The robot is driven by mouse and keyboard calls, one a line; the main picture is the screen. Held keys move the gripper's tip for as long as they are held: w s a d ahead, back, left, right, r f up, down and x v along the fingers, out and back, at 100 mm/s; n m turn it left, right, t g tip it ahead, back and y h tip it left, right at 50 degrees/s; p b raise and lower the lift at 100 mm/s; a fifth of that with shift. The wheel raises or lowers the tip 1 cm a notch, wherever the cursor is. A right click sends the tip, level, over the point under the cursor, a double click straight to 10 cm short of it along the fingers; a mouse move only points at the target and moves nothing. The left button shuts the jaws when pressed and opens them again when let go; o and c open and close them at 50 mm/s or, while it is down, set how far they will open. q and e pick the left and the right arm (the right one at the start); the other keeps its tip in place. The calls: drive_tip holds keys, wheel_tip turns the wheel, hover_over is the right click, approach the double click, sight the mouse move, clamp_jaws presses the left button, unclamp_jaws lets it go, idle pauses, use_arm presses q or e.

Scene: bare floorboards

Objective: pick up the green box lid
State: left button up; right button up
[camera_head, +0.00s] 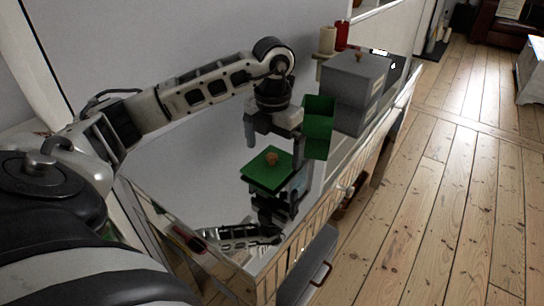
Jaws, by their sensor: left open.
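The green box lid (262,176) is a flat square with a small brown knob on top. It is on the shiny, mirror-like cabinet top, in front of the open green box (319,113). My left gripper (272,143) points down just above the lid. Its fingers are apart, with nothing seen between them, and the knob is a little below them. I cannot tell whether a finger touches the lid. My right gripper is not in view.
A grey box (346,100) with a knobbed lid stands behind the green box. A red candle (342,36) and a cream candle (327,40) are at the back. The top reflects my arm. A grey drawer or door with a handle (320,275) juts out at the front. Floorboards lie clear at right.

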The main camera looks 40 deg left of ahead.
sight(272, 155)
use_arm(q)
drive_tip(key=shift+s+f, duration=0.1)
drive_tip(key=shift+f, duration=1.45)
drive_tip(key=c, duration=0.8)
drive_tip(key=shift+r, duration=0.1)
